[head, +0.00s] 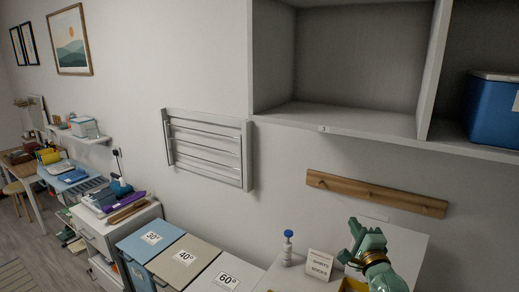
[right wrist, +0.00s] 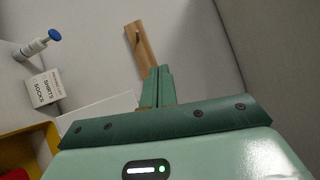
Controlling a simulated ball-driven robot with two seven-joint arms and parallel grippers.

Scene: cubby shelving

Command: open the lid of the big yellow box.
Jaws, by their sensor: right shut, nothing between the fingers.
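A yellow box (head: 352,286) shows only as a small piece at the bottom edge of the head view, just left of my right gripper. Its yellow wall (right wrist: 14,148) also shows at the lower left of the right wrist view, with a dark inside. Most of the box is cut off or hidden, and I cannot make out its lid. My right gripper (head: 356,226) is green, shut and empty, raised above and beside the box. Its fingers (right wrist: 157,82) are together in the right wrist view. My left gripper is not in view.
A white card reading shirts and socks (head: 319,264) and a blue-capped bottle (head: 288,249) stand left of the gripper. A wooden peg rail (head: 375,193) is on the wall behind. Cubby shelving (head: 356,128) with a blue box (head: 492,112) hangs above. Labelled bins (head: 187,258) stand lower left.

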